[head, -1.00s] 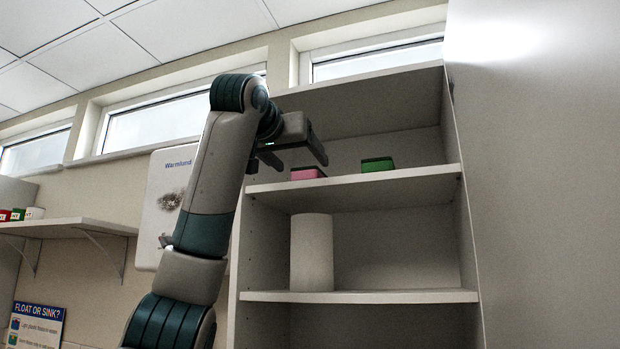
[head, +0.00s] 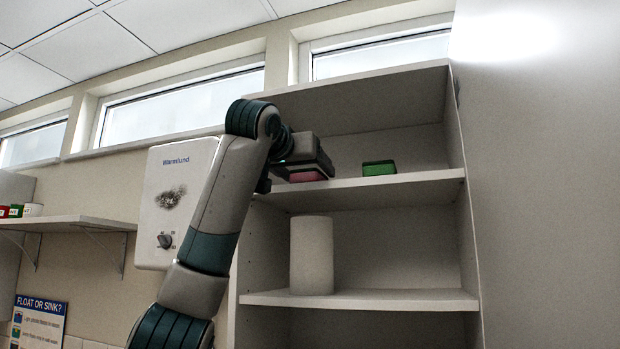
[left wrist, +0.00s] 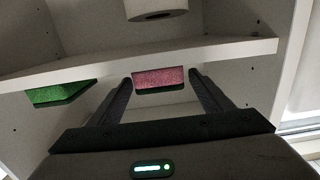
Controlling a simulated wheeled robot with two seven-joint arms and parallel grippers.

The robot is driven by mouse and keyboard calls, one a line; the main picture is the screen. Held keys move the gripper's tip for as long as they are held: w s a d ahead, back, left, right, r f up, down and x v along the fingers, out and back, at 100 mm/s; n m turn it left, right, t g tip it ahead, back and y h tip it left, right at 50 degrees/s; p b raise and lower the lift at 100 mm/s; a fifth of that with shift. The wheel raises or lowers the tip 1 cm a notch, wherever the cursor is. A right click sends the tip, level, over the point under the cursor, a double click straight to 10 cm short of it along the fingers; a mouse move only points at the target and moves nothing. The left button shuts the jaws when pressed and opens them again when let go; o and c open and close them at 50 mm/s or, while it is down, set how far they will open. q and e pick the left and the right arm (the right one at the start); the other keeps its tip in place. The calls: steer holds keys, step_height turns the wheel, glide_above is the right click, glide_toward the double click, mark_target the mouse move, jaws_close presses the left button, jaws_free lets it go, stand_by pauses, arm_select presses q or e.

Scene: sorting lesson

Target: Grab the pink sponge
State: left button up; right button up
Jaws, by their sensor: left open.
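The pink sponge (head: 306,176) lies on the upper shelf board (head: 400,181) of the cabinet, near its left end. My left gripper (head: 312,168) is over the front of that board, right at the sponge, and partly hides it. In the left wrist view the pink sponge (left wrist: 160,79) shows between the tips of the open left gripper (left wrist: 160,84), with a finger on each side. I cannot tell whether either finger touches it. My right gripper is not in view.
A green sponge (head: 379,168) lies on the same board to the right; it also shows in the left wrist view (left wrist: 60,93). A white paper roll (head: 312,255) stands on the shelf below. A white heater box (head: 178,205) hangs on the wall left of the cabinet.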

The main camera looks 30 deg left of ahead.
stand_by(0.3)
arm_select(q)
steer(key=c, duration=1.1)
steer(key=shift+s, duration=0.1)
steer(key=shift+d+r+b, duration=0.15)
steer(key=shift+r+b, duration=0.05)
steer(key=shift+b, duration=0.4)
step_height(320, 180, up, 6)
steer(key=shift+s+r+b, duration=0.1)
steer(key=shift+r+b, duration=0.15)
steer(key=shift+b, duration=0.1)
steer(key=s+d+b, duration=0.2)
steer(key=s+d, duration=0.2)
steer(key=d, duration=0.1)
steer(key=s+d+b, duration=0.3)
steer(key=s+d, duration=0.1)
steer(key=d, duration=0.1)
steer(key=s+d+b, duration=0.3)
steer(key=d, duration=0.2)
steer(key=shift+s+d, duration=0.4)
